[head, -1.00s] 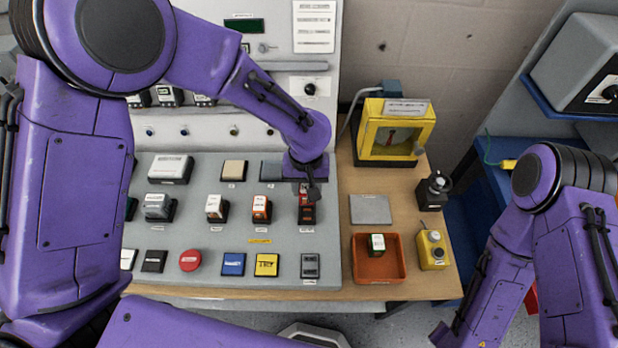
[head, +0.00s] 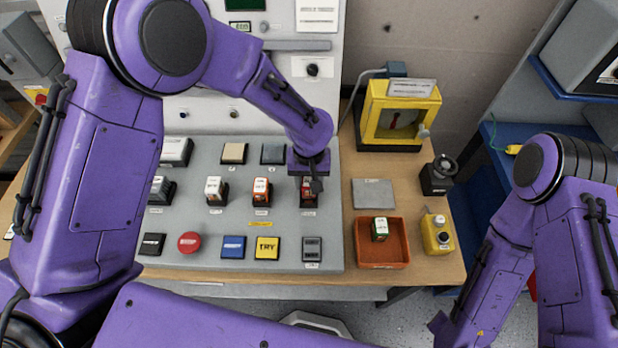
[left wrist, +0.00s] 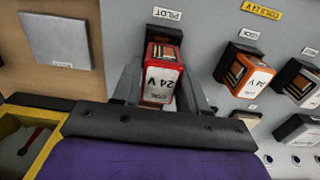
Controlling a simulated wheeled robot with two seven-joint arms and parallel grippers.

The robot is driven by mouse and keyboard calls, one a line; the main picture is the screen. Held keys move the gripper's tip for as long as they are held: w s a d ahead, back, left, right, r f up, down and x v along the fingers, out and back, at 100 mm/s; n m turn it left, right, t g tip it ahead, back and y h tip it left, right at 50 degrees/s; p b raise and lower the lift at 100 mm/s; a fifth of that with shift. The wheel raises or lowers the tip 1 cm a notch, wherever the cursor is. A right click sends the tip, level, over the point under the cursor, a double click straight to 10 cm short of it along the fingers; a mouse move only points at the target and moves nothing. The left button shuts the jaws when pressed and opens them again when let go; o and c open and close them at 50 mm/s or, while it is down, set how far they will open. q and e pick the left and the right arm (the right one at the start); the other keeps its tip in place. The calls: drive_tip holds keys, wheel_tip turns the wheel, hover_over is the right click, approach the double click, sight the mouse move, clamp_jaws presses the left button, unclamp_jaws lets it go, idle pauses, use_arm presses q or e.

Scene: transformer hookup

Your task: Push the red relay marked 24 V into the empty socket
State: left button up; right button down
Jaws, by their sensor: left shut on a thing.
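The red relay (left wrist: 162,85), with a white face marked 24 V, stands between the two fingers of my left gripper (left wrist: 163,95) in the left wrist view. In the head view the left gripper (head: 311,188) points down at the panel's right side, shut on the red relay (head: 306,190). The relay is at the black socket (left wrist: 165,36) by the PILOT label. Fingers and relay hide most of the socket, so I cannot tell how deep the relay sits. My right arm shows at the right, but its fingers are out of view.
A white relay (head: 215,190) and an orange relay (head: 261,191) stand in sockets just left of my gripper. A yellow box (head: 400,112) stands behind on the table. A grey pad (head: 374,193) lies right of the panel.

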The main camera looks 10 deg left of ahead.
use_arm(q)
drive_tip(key=shift+s+r, duration=0.15)
drive_tip(key=shift+p, duration=0.4)
idle(0.4)
drive_tip(key=shift+p, duration=0.35)
drive_tip(key=shift+f+b, duration=0.65)
drive_tip(key=shift+f, duration=0.95)
